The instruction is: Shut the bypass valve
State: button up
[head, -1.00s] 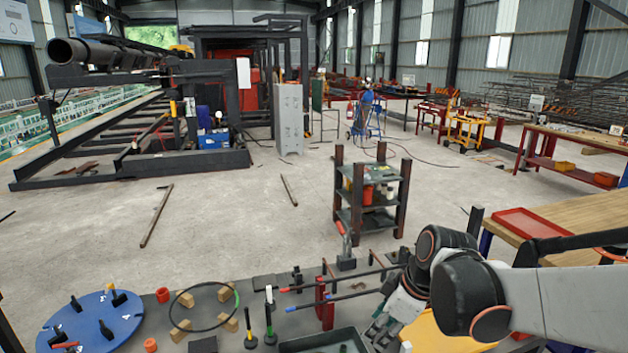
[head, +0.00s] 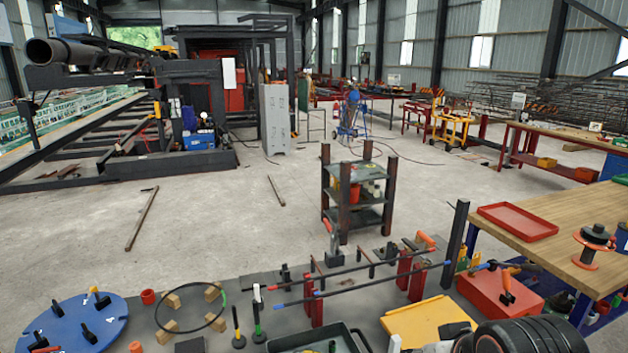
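I cannot tell for certain which part is the bypass valve. An orange-handled lever (head: 507,284) stands tilted on a red box (head: 488,300) at the right of the near bench. Another orange-handled fitting (head: 426,240) sits at the bench's back edge, behind two long dark rods. A red-handled upright fitting (head: 332,240) stands left of it. My gripper is not clearly in view; only dark ribbed and pale parts of my arm show at the bottom right edge, below the red box.
The bench holds a blue disc (head: 72,325) with black clamps, a black ring (head: 190,308) on wooden blocks, a dark tray (head: 318,339) and a yellow plate (head: 428,320). Red posts (head: 403,270) hold the rods. A wooden table (head: 560,240) stands right. The floor behind is clear around a shelf cart (head: 358,195).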

aim_at(483, 266)
jog(key=i+l+z, duration=0.45)
jog(key=i+l, duration=0.65)
jog(key=i+z, duration=0.15)
jog(key=i, duration=0.15)
